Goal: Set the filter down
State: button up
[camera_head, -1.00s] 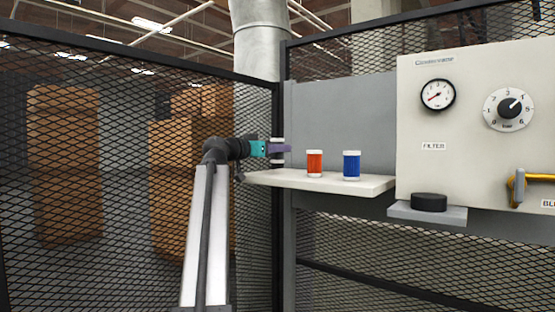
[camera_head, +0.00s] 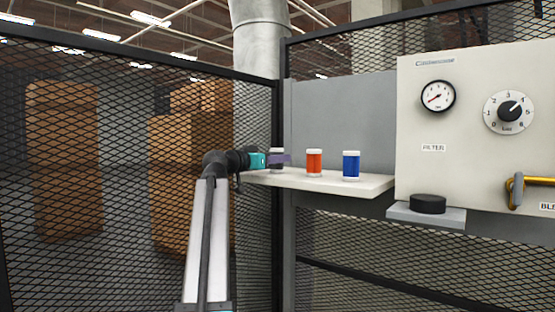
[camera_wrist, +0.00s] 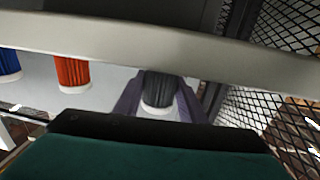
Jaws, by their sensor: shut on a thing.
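My gripper (camera_head: 281,160) is at the left end of the white shelf, its purple fingers shut around a dark grey filter (camera_head: 277,153) with white ends. The filter is upright and at about the height of the other filters. In the wrist view the grey filter (camera_wrist: 163,88) sits between the fingers (camera_wrist: 160,106), over or on the shelf; I cannot tell whether its base touches. An orange filter (camera_head: 314,163) and a blue filter (camera_head: 351,164) stand upright on the shelf (camera_head: 330,184) to the right.
A panel (camera_head: 470,80) with a gauge, a dial and a FILTER label is on the right. A black round part (camera_head: 428,204) sits on a small grey ledge below it. A yellow handle (camera_head: 516,190) is at the far right. Mesh fencing (camera_head: 110,150) stands on the left.

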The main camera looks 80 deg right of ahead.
jog(key=o, duration=1.1)
jog(key=shift+o, duration=0.2)
jog(key=shift+r, duration=0.15)
jog(key=b+v, duration=0.3)
jog(key=v, duration=0.9)
jog(key=shift+b, duration=0.4)
